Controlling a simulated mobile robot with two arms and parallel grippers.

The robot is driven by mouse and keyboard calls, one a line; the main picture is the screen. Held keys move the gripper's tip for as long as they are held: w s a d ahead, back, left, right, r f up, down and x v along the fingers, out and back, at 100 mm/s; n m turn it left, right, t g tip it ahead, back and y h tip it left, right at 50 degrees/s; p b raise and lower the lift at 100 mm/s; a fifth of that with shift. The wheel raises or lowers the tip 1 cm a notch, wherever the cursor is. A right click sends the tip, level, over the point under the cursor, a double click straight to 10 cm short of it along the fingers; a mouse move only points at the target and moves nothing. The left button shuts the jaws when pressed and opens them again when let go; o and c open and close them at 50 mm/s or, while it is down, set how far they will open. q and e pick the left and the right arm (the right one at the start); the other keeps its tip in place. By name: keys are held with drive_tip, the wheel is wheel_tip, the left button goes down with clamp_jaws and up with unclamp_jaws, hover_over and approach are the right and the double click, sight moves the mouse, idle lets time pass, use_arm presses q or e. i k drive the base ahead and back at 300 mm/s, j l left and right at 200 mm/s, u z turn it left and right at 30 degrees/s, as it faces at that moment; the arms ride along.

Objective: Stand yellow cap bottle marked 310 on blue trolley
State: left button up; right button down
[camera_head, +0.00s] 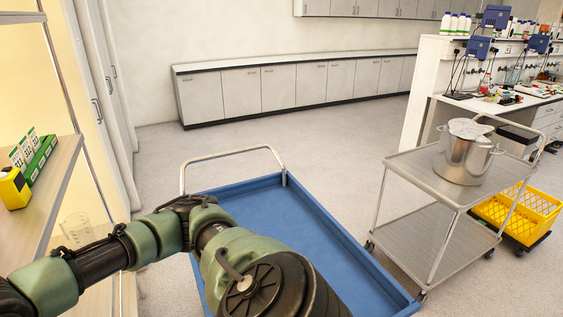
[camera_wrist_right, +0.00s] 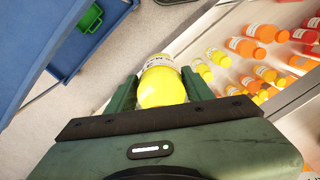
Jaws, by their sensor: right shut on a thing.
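In the right wrist view, the two green fingers of my right gripper (camera_wrist_right: 158,97) are shut on a bottle with a yellow cap (camera_wrist_right: 161,87). The cap faces the camera. A pale label shows behind it, but I cannot read its number. The blue trolley (camera_head: 333,228) stands in the middle of the head view, its visible deck bare; my arm covers its near left part. A blue structure, perhaps the trolley, also shows at upper left in the right wrist view (camera_wrist_right: 72,22). The left gripper is not in view.
In the right wrist view, several yellow and orange capped bottles (camera_wrist_right: 246,47) stand on a shelf at right. A steel cart (camera_head: 405,168) with a pot (camera_head: 463,155) stands right of the trolley. A wooden shelf (camera_head: 55,185) is at left. Floor behind the trolley is clear.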

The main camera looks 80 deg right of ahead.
sight(287, 235)
drive_tip(key=k+u, duration=0.2)
drive_tip(key=k, duration=0.85)
drive_tip(key=k+l+u, duration=0.1)
drive_tip(key=k+l, duration=0.35)
drive_tip(key=k+l+u, duration=0.1)
drive_tip(key=k+l, duration=0.25)
drive_tip(key=k, duration=0.35)
drive_tip(key=k+l, duration=0.1)
drive_tip(key=l, duration=0.3)
drive_tip(key=k+l+u, duration=0.1)
drive_tip(key=l, duration=0.25)
drive_tip(key=k+l, duration=0.2)
drive_tip(key=l, duration=0.2)
drive_tip(key=k+l+u, duration=0.15)
drive_tip(key=l, duration=0.2)
drive_tip(key=l+u, duration=0.15)
drive_tip(key=l, duration=1.5)
drive_tip(key=i+l, duration=0.4)
